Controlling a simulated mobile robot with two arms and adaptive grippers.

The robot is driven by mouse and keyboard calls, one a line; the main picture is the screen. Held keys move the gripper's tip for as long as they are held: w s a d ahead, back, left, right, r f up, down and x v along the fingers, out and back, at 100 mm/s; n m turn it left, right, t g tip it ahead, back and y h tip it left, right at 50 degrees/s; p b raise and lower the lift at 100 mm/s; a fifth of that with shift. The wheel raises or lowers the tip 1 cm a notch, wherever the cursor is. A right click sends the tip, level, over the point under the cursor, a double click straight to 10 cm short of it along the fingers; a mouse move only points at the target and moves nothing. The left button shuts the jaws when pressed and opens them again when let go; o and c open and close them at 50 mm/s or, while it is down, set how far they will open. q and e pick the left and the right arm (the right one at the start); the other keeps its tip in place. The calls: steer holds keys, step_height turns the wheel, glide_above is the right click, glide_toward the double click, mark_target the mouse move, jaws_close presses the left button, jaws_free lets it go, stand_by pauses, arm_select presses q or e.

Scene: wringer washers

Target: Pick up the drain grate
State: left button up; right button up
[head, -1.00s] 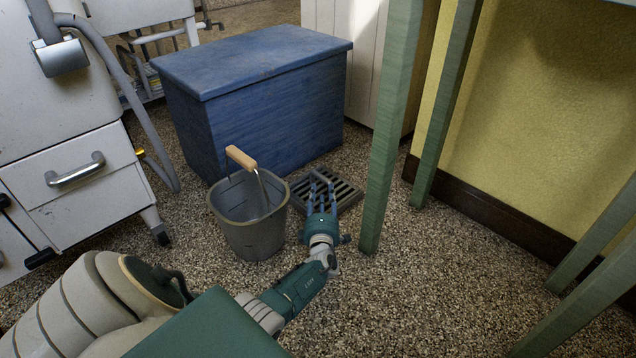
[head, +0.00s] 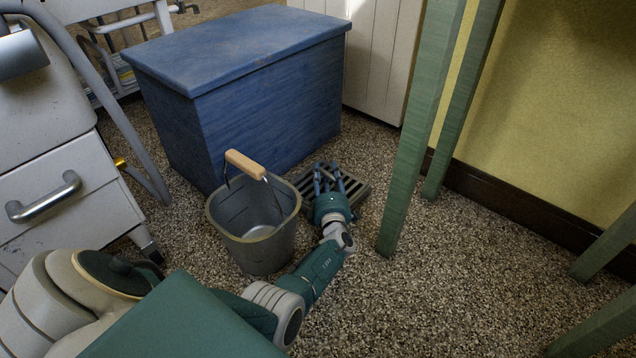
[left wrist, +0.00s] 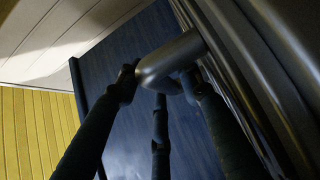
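The drain grate (head: 353,190) is a dark slatted plate on the speckled floor, in front of the blue chest and right of the bucket. My left gripper (head: 328,172) reaches over it with its fingers spread, hiding part of the slats. In the left wrist view, dark slats of the grate (left wrist: 262,85) run down the right side. A rounded grey metal bar (left wrist: 170,60) sticks out between the fingertips of my left gripper (left wrist: 160,85). I cannot tell whether the fingers touch it. My right gripper is out of view.
A grey metal bucket (head: 258,245) with a wooden handle grip stands close left of my left wrist. The blue chest (head: 265,120) stands behind the grate. A green table leg (head: 410,150) rises just right of it.

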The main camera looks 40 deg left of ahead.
arm_select(q)
jaws_close()
steer(key=shift+d+r, duration=0.1)
steer(key=shift+r, duration=0.15)
